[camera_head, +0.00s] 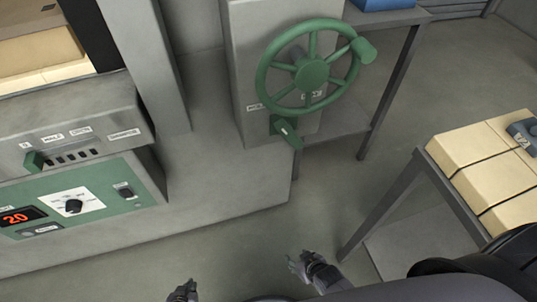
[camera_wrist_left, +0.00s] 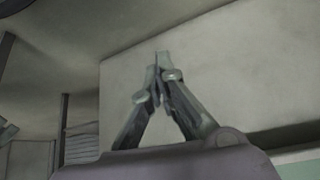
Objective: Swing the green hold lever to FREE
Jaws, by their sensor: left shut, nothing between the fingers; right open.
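A short green lever (camera_head: 286,131) with a pale mark on it sits on the grey housing (camera_head: 243,60), just below the green handwheel (camera_head: 311,73). It slants down to the right. Small white labels show above it, too small or covered to read surely. My left gripper (camera_head: 183,288) is at the bottom edge of the head view, well below and left of the lever; in the left wrist view (camera_wrist_left: 160,62) its fingers meet, with nothing between them. My right gripper (camera_head: 299,264) is open and empty, below the lever and apart from it.
A grey and green control panel (camera_head: 110,203) with a dial, a red display reading 20 and a green slider knob (camera_head: 35,161) stands at left. A table with tan blocks (camera_head: 490,160) is at right. A grey side table (camera_head: 395,17) stands behind the wheel. Floor between is clear.

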